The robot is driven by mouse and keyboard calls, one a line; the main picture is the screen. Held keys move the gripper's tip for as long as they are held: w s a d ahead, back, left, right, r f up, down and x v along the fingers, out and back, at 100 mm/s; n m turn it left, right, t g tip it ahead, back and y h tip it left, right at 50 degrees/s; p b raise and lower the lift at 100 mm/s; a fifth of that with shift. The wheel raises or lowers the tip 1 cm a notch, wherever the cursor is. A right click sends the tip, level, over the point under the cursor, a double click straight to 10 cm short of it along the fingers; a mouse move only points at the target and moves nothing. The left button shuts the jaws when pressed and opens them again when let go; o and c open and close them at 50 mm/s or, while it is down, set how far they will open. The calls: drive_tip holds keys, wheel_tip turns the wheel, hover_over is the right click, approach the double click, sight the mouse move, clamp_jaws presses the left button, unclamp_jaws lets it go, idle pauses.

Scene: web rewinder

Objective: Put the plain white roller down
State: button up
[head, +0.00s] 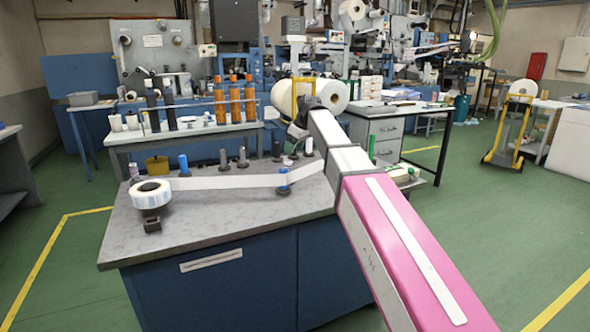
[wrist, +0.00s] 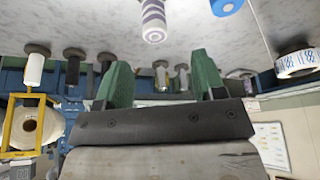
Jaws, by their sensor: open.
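The plain white roller (wrist: 34,70) shows at the left of the wrist view, which looks upside down. It sits on a dark round base on the grey bench top (head: 240,205), apart from my gripper. A small white shape, probably the same roller (head: 308,145), stands near the bench's far right corner in the head view. My gripper (wrist: 162,70) has its green fingers spread wide, with nothing gripped between them. Slim pale posts show beyond the gap. In the head view my arm hides part of the bench's right side.
A striped roller (wrist: 154,22) and a blue roller (wrist: 226,6) stand near my gripper. A printed label roll (head: 151,193) feeds a white web (head: 225,182) across the bench. Several dark posts stand along the back. A yellow frame (wrist: 22,125) and a large white roll lie beyond.

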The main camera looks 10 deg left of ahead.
sight(287, 167)
drive_tip(key=x, duration=1)
drive_tip(key=shift+w+d+f, duration=0.1)
drive_tip(key=shift+w+f, duration=0.3)
clamp_jaws()
